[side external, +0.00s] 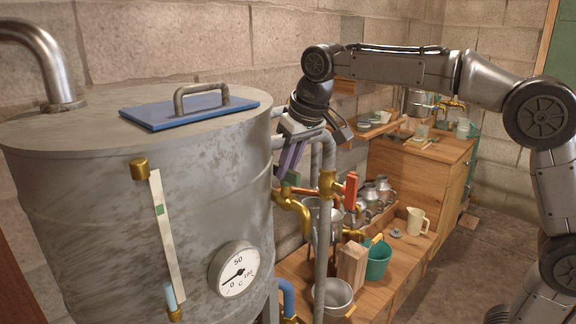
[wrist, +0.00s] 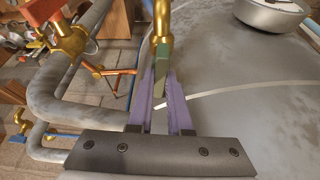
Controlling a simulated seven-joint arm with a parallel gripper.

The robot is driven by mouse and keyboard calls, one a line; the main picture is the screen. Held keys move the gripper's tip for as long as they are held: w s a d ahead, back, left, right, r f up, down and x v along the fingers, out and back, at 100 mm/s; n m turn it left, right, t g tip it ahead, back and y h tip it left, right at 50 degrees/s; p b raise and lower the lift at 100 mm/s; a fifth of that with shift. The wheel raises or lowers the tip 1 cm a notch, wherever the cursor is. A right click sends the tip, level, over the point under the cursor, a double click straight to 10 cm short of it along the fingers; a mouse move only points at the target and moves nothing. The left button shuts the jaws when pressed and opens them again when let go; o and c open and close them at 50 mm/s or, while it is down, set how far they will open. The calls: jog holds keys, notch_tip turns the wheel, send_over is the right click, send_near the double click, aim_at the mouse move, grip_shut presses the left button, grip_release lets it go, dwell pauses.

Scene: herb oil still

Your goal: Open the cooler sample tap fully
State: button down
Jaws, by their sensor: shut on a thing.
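A brass tap (side external: 291,207) with a green lever (side external: 293,178) sits at the right side of the big grey tank. In the wrist view the brass tap (wrist: 162,22) is at the top, with its green lever (wrist: 162,55) below it. My gripper (side external: 290,160) has purple fingers that reach down to this lever. In the wrist view my gripper (wrist: 160,85) is shut on the green lever, one finger on each side. A second brass tap (side external: 328,183) with a red handle (side external: 351,188) is on the pipe to the right. No label shows which tap belongs to the cooler.
The tank (side external: 120,220) stands close to the left of my gripper, with a dial (side external: 235,270) and a blue lid (side external: 185,110). Upright grey pipes (side external: 323,235) stand close on the right. A teal bucket (side external: 377,262) and a metal pot (side external: 334,298) are below.

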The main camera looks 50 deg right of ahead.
jog(key=shift+n+y, duration=0.3)
jog(key=shift+n, duration=0.4)
jog(key=c, duration=0.8)
grip_release()
jog(key=shift+c, duration=0.2)
jog(key=shift+r, duration=0.1)
jog(key=v, duration=1.3)
jog(key=shift+r, duration=0.3)
jog(key=shift+s, duration=0.1)
